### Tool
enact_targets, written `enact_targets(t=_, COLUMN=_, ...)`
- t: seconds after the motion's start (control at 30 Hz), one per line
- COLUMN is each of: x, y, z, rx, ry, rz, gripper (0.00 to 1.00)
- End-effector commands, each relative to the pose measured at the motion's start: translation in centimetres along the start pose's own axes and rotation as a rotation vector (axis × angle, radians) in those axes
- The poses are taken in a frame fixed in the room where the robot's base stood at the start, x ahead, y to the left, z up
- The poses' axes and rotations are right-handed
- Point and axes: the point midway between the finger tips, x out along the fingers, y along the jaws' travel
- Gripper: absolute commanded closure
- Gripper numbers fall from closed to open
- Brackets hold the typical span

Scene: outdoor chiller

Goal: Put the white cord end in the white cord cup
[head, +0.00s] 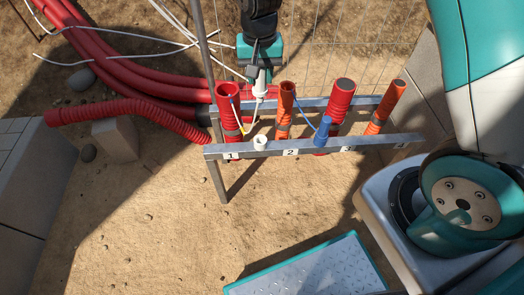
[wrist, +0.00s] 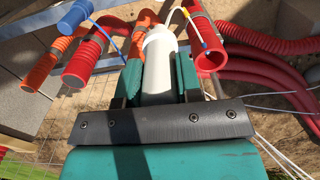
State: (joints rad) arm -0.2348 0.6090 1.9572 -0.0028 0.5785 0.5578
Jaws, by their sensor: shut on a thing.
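My gripper (head: 259,76) is shut on the white cord end (head: 260,90), a white cylinder that points down in the head view. In the wrist view the white cord end (wrist: 159,55) sits between the two teal fingers of my gripper (wrist: 160,75). A thin white cord runs from its far end. The white cord cup (head: 260,143) is a short white ring on the front rail, between labels 1 and 2. The cord end is above and behind the cup in the picture, apart from it. I cannot make out the cup in the wrist view.
The metal rail (head: 382,142) carries red and orange tubes; a red tube (head: 229,105) stands left of the cord end, an orange tube (head: 286,100) close at its right. A blue piece (head: 322,131) stands farther right on the rail.

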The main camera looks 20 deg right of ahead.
Motion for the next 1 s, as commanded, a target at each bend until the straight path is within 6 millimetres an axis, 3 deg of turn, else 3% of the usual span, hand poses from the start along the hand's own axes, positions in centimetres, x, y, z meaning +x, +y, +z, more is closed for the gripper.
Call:
enact_targets(t=0.17, x=3.6, y=0.0, z=0.1, rx=-0.001, ry=-0.006, rz=0.004, gripper=1.00)
enact_targets(t=0.5, x=12.9, y=0.1, z=0.0, rx=0.001, ry=-0.004, rz=0.002, gripper=1.00)
enact_targets(t=0.6, x=14.5, y=0.1, z=0.0, rx=0.001, ry=-0.002, rz=0.001, gripper=1.00)
enact_targets(t=0.87, x=16.6, y=0.1, z=0.0, rx=0.001, ry=-0.001, rz=0.001, gripper=1.00)
enact_targets(t=1.0, x=18.9, y=0.1, z=0.0, rx=0.001, ry=-0.003, rz=0.002, gripper=1.00)
